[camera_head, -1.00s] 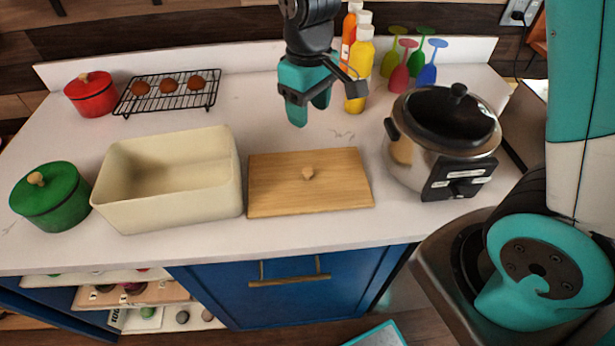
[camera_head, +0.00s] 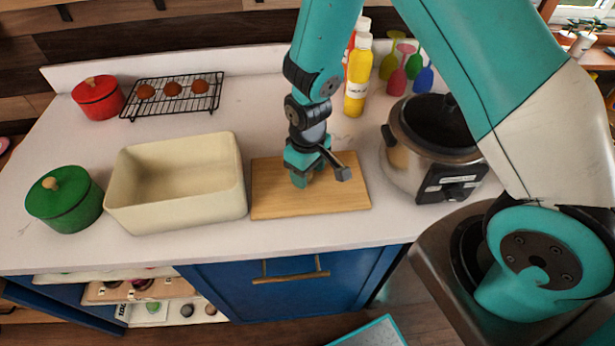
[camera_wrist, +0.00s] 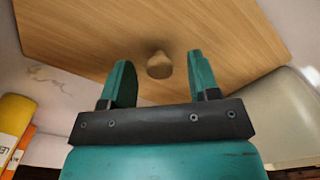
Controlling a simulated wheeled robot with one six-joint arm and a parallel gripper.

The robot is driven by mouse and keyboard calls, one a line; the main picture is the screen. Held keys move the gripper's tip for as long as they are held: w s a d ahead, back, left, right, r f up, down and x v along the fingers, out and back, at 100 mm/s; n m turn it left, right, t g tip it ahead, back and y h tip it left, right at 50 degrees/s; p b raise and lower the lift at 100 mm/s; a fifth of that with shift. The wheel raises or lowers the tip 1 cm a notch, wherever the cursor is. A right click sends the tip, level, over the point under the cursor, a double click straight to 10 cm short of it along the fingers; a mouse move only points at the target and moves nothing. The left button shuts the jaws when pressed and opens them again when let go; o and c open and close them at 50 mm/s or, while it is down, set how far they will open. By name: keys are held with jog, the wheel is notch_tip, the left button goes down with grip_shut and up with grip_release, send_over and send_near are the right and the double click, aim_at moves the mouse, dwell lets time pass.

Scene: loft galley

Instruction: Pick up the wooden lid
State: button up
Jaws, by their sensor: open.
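The wooden lid (camera_head: 346,194) is a flat, light-brown rectangular board with a round knob in its middle. It lies on the white counter between the cream box and the cooker. In the wrist view the lid (camera_wrist: 215,25) fills the top, and its knob (camera_wrist: 159,66) shows between and a little beyond my two fingertips. My gripper (camera_head: 302,180) is over the middle of the lid, pointing down, and hides the knob in the head view. In the wrist view my gripper (camera_wrist: 160,78) is open, with one teal finger on each side of the knob and gaps visible.
The open cream box (camera_head: 180,215) stands close to the lid's left. The cooker (camera_head: 432,172) stands at its right. Yellow (camera_head: 356,88) and red bottles and colored glasses stand behind. A green pot (camera_head: 65,205), red pot (camera_head: 98,98) and rack with buns are further left.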

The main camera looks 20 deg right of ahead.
jog(key=shift+f, duration=0.6)
grip_shut()
jog(key=shift+r, duration=0.15)
